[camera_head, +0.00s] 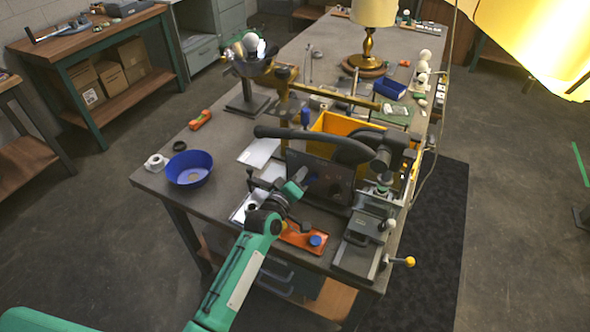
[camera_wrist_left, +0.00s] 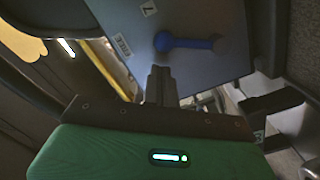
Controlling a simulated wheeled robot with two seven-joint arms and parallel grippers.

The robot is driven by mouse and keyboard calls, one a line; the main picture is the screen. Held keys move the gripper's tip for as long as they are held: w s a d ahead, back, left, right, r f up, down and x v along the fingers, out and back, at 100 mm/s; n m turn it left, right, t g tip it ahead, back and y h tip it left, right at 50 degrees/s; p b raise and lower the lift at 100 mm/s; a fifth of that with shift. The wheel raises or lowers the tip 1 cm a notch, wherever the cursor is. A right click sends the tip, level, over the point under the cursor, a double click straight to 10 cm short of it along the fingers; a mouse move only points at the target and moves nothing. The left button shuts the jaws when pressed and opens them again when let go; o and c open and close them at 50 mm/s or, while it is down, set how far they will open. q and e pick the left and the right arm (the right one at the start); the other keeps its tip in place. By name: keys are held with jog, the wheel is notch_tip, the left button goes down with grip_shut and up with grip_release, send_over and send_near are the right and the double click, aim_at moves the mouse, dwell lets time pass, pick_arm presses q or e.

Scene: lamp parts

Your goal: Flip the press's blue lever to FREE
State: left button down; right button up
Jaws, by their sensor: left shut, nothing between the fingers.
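The press shows in the head view as a dark upright panel (camera_head: 328,183) at the near end of the bench. In the left wrist view its grey plate (camera_wrist_left: 215,75) carries the blue lever (camera_wrist_left: 188,43), with a round hub at its left end and the arm pointing right. In the head view the left gripper (camera_head: 303,176) is beside the panel.
A blue bowl (camera_head: 190,168) and a white roll (camera_head: 155,163) stand to the left. A yellow bin (camera_head: 345,124) is behind the press. An orange tray (camera_head: 297,235) lies close below my left wrist. A lamp (camera_head: 370,35) stands at the bench's far end.

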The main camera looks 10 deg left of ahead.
pick_arm(q)
jog(key=shift+s+d+m+p, duration=0.2)
jog(key=shift+d+m+p, duration=0.2)
jog(key=shift+d+m, duration=0.45)
jog(key=shift+a+m, duration=0.15)
jog(key=shift+m, duration=0.1)
pick_arm(e)
jog(key=shift+a+r, duration=0.1)
jog(key=shift+r, duration=0.5)
pick_arm(q)
jog(key=shift+f, duration=0.1)
pick_arm(e)
jog(key=shift+a, duration=0.25)
